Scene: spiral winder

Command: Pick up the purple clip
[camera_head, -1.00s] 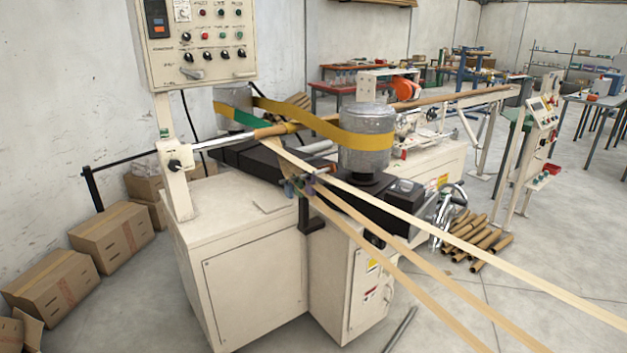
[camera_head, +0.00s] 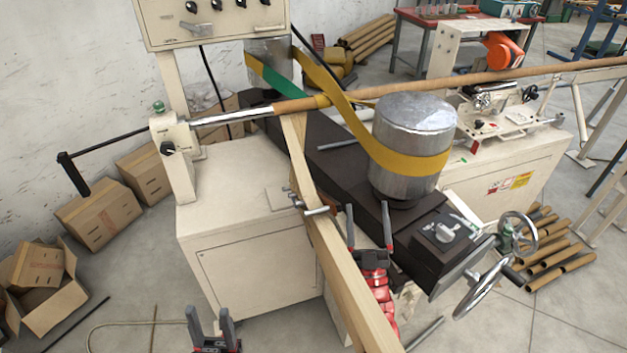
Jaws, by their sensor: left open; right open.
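I cannot make out a purple clip for certain in the current head view. Small metal fittings (camera_head: 316,211) sit by the pale paper strip (camera_head: 352,262), which runs from the winding rod down to the bottom edge. My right gripper (camera_head: 368,208) is open and empty, with dark fingers pointing up. It appears just right of the strip and below the metal drum. My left gripper (camera_head: 209,312) is open and empty at the bottom, in front of the cream cabinet.
The metal drum (camera_head: 412,130) with its yellow belt (camera_head: 405,162) stands on a dark arm (camera_head: 330,160). Handwheels (camera_head: 482,290) stick out at right. The cream cabinet (camera_head: 255,265) fills the centre. Cardboard boxes (camera_head: 42,280) stand at left, and tubes (camera_head: 550,250) lie at right.

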